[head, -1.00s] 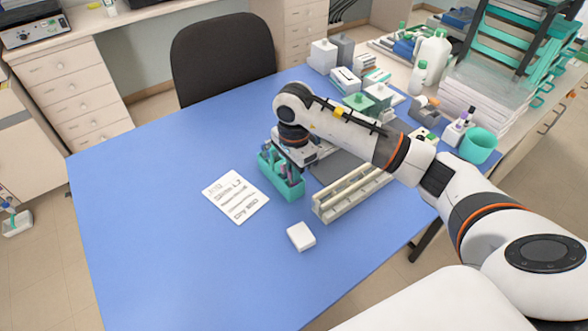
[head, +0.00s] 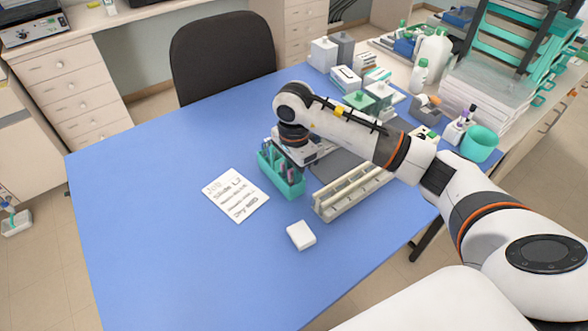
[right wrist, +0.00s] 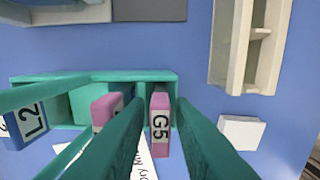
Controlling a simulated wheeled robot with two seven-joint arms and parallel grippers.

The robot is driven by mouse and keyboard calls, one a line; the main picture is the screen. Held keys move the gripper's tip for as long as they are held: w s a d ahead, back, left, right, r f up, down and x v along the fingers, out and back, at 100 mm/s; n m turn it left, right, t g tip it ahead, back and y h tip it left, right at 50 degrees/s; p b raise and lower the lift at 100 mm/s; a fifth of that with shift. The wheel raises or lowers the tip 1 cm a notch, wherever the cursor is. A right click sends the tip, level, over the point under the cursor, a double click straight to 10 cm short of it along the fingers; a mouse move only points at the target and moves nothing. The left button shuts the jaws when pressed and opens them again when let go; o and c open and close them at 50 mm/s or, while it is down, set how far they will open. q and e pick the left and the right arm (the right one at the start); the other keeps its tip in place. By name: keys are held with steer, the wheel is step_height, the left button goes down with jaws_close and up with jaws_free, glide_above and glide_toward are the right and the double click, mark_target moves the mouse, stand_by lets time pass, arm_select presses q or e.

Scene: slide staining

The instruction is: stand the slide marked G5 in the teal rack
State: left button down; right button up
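The slide marked G5 (right wrist: 160,122) has a pink label end and stands upright in the right-end slot of the teal rack (right wrist: 60,77), as the right wrist view shows. In the head view the rack (head: 294,192) sits on the blue table under my right gripper. The teal fingers of my right gripper (right wrist: 160,100) lie on either side of G5, with a narrow gap on each side; it looks open around the slide. A blue slide marked L2 (right wrist: 30,122) and another pink-ended slide (right wrist: 106,108) stand in the same rack. My left gripper is not in view.
A cream rail rack (head: 350,193) stands right of the teal rack. Bottles and boxes crowd the back right. The table's left side is clear.

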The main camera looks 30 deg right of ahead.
steer(key=shift+o, duration=0.9)
steer(key=shift+r, duration=0.1)
step_height(320, 180, up, 12)
steer(key=b, duration=0.1)
